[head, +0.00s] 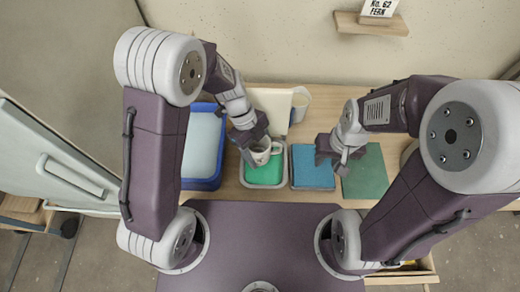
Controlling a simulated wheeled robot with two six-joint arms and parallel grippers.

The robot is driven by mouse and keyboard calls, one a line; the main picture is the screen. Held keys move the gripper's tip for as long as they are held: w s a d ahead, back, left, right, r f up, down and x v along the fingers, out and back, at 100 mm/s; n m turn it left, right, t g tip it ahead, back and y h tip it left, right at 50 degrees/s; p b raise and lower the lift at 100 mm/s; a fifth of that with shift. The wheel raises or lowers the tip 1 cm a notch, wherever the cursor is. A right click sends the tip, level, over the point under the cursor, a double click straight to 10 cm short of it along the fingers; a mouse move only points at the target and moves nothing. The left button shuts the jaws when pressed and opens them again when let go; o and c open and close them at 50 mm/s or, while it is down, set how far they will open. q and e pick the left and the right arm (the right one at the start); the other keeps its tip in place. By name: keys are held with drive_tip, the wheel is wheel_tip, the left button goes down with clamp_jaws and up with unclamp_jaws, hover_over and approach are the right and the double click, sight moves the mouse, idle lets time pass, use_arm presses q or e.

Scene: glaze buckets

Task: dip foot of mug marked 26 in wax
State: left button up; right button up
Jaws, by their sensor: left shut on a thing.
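My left gripper (254,147) is shut on a white mug (262,154). The mug is over the white-rimmed tray (246,180) with a green fill. From above I cannot tell whether its foot touches the green. The gripper hides part of the mug, and no number is readable on it. My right gripper (341,163) hangs over the area between a blue square (310,170) in a pale tray and a dark green square (366,175). It holds nothing that I can see, and its jaw opening is unclear. I cannot tell which container holds wax.
A blue tub (201,182) with a pale blue fill stands left of the green tray. A white pitcher (301,102) and a cream upright board (270,107) stand behind. An open drawer (405,280) is at lower right.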

sight(260, 160)
use_arm(q)
drive_tip(key=shift+s+f+b, duration=0.1)
drive_tip(key=shift+f+b, duration=0.2)
drive_tip(key=shift+f, duration=0.55)
drive_tip(key=shift+r, duration=0.25)
use_arm(e)
drive_tip(key=shift+s+f, duration=0.1)
drive_tip(key=shift+f, duration=0.45)
